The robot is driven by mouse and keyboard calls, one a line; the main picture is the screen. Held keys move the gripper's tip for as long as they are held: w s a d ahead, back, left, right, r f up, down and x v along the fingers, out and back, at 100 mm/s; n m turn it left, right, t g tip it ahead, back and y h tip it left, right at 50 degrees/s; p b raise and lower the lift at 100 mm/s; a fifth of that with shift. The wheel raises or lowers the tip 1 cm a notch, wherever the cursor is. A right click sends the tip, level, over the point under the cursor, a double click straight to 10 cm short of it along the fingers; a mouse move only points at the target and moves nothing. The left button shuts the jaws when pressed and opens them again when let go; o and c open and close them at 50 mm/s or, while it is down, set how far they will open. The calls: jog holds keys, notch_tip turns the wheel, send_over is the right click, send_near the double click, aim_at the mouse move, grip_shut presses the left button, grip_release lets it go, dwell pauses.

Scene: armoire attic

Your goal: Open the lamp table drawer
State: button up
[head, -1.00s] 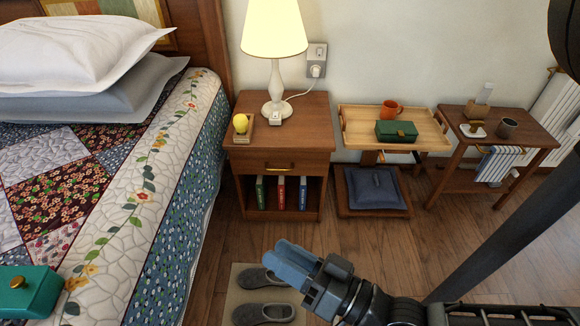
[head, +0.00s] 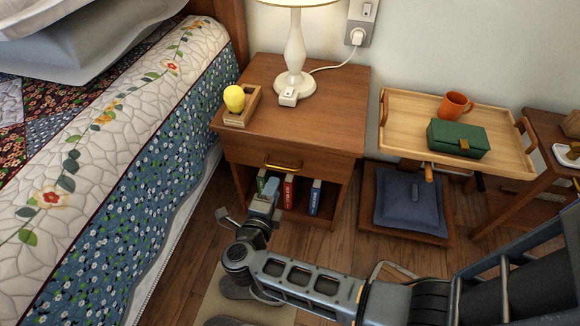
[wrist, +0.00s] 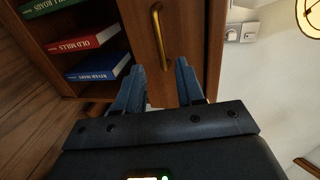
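The lamp table (head: 318,100) is a brown wooden nightstand beside the bed. Its drawer front (head: 318,167) sits flush, and it carries a brass bar handle (head: 283,163). Below the drawer is an open shelf with several books. My gripper (head: 268,186) is just below and in front of the handle in the head view. In the wrist view my gripper (wrist: 160,64) has its two blue fingers apart with nothing between them. The handle (wrist: 161,38) lies just beyond the fingertips, lined up with the gap, and I see no contact.
A lamp (head: 295,60) and a yellow object in a wooden holder (head: 238,105) stand on the table. The bed (head: 110,170) is close on the left. A tray table (head: 400,115) stands on the right. Slippers on a mat (head: 205,290) lie on the floor in front.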

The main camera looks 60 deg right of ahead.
aim_at(282, 169)
jog(key=b+x, duration=0.1)
jog(key=x, duration=0.6)
jog(key=shift+d+b, duration=0.3)
jog(key=shift+b, duration=0.05)
grip_shut()
dwell(0.4)
